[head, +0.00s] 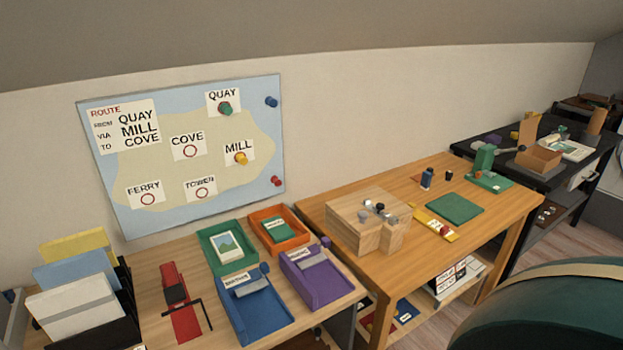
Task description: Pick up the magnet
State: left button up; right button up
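Magnets sit on the map board (120,215) on the wall. A green magnet (224,108) is at the QUAY label and a yellow magnet (240,158) is at the MILL label. A blue magnet (271,101) is at the board's upper right edge and a red magnet (277,181) is at its lower right. COVE, FERRY and TOWER show empty red circles. A route card (127,125) at upper left reads QUAY, MILL, COVE. Neither of my grippers is in view.
Below the board, a desk holds upright folders (68,300), a red device (181,310) and green, orange, blue (257,312) and purple (317,285) trays. A wooden workbench (400,262) with a wooden block (350,232) stands right. A large dark green rounded thing (560,315) fills the lower right corner.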

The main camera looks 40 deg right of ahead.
aim_at(275, 180)
jog(key=z, duration=0.95)
